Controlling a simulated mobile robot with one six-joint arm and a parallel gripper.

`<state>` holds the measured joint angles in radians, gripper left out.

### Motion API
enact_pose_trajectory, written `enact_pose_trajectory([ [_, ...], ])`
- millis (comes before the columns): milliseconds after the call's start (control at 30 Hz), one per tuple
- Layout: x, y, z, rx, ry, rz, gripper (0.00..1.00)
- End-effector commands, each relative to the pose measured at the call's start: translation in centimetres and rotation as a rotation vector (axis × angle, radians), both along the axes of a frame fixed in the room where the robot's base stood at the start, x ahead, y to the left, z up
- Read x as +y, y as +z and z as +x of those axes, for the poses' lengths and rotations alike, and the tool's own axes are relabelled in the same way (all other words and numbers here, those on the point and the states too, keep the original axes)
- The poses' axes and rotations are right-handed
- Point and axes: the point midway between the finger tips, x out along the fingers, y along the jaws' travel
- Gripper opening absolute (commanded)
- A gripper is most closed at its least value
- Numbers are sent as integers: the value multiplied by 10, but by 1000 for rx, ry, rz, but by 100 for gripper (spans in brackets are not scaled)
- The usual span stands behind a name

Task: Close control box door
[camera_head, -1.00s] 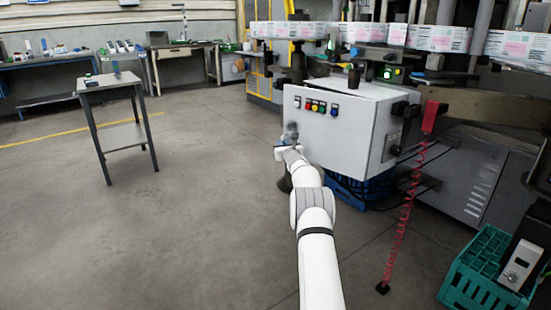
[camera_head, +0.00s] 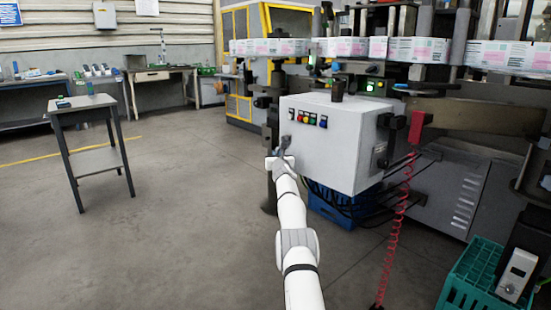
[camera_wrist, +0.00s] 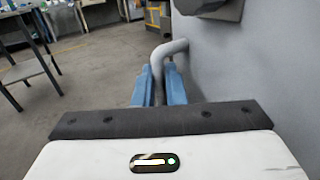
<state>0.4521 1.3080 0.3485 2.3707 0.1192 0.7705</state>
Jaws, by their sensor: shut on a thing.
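The control box (camera_head: 345,145) is a light grey cabinet with coloured buttons (camera_head: 308,118) on its front face. In the wrist view, the grey box door (camera_wrist: 235,75) fills the right side. A grey bent-bar handle (camera_wrist: 165,55) sticks out from it. My gripper (camera_wrist: 160,88) has its blue fingers on either side of the handle bar, shut on it. In the head view my gripper (camera_head: 279,158) is at the left edge of the box's front face, and the grip itself is too small to make out.
A small grey table (camera_head: 88,108) stands on the left with open floor around it. A red coiled hose (camera_head: 398,225) hangs right of the box. A green crate (camera_head: 470,275) is at lower right. A blue crate (camera_head: 335,205) sits under the box.

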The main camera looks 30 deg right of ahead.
Motion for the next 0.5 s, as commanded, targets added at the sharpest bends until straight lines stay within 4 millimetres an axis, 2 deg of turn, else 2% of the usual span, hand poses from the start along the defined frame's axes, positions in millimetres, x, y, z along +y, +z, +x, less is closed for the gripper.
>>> enact_pose_trajectory([
  [33, 9, 4, 4, -6, 14, -6, 0],
  [233, 10, 3, 5, -6, 15, -5, 0],
  [267, 11, 3, 5, -6, 15, -5, 13],
  [500, 9, 2, 4, -3, 12, -2, 32],
])
